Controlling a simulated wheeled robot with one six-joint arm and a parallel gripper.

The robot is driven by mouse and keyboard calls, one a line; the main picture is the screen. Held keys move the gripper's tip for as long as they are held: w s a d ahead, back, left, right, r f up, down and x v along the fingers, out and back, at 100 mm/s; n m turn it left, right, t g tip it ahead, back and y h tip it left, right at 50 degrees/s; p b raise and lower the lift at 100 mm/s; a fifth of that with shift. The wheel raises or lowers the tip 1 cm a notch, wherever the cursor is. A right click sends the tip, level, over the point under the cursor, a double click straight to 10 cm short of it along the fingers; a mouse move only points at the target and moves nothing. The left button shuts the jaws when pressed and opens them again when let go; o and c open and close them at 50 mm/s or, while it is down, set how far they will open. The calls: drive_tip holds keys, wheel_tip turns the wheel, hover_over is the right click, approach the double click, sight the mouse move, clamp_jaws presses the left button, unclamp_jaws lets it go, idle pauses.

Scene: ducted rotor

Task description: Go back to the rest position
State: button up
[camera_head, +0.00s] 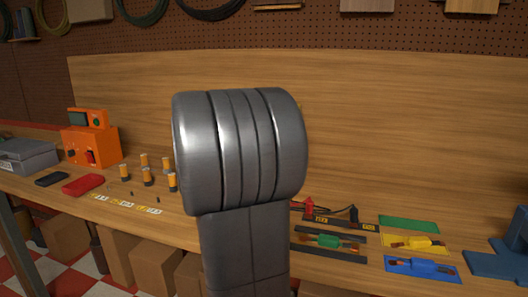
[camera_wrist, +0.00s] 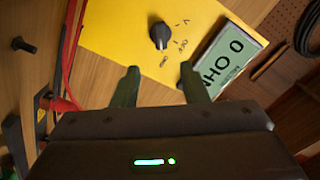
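My gripper (camera_wrist: 158,78) shows in the wrist view, with its two dark green fingers apart and nothing between them. Beyond the fingertips is a yellow panel (camera_wrist: 115,25) with a black knob (camera_wrist: 159,35) and a pale green display (camera_wrist: 229,55) with dark characters. Bare wood shows between the panel and the fingers. In the head view, my grey arm stands upright in the middle and hides part of the bench; my gripper cannot be seen there.
The wooden bench (camera_head: 190,225) carries an orange device (camera_head: 90,143), a red case (camera_head: 83,185) and several orange-black cylinders (camera_head: 146,177) at left. Coloured plates, green (camera_head: 408,224), yellow (camera_head: 400,244) and blue (camera_head: 423,266), lie at right. A red cable (camera_wrist: 70,60) runs left of the fingers.

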drive_tip(key=x, duration=1)
drive_tip(key=s+a+n+p, duration=0.3)
drive_tip(key=s+n+p, duration=0.4)
drive_tip(key=n+p, duration=0.4)
drive_tip(key=p, duration=0.2)
drive_tip(key=shift+r+p, duration=0.25)
drive_tip(key=shift+p, duration=0.15)
drive_tip(key=shift+a+r, duration=0.15)
drive_tip(key=shift+a, duration=0.05)
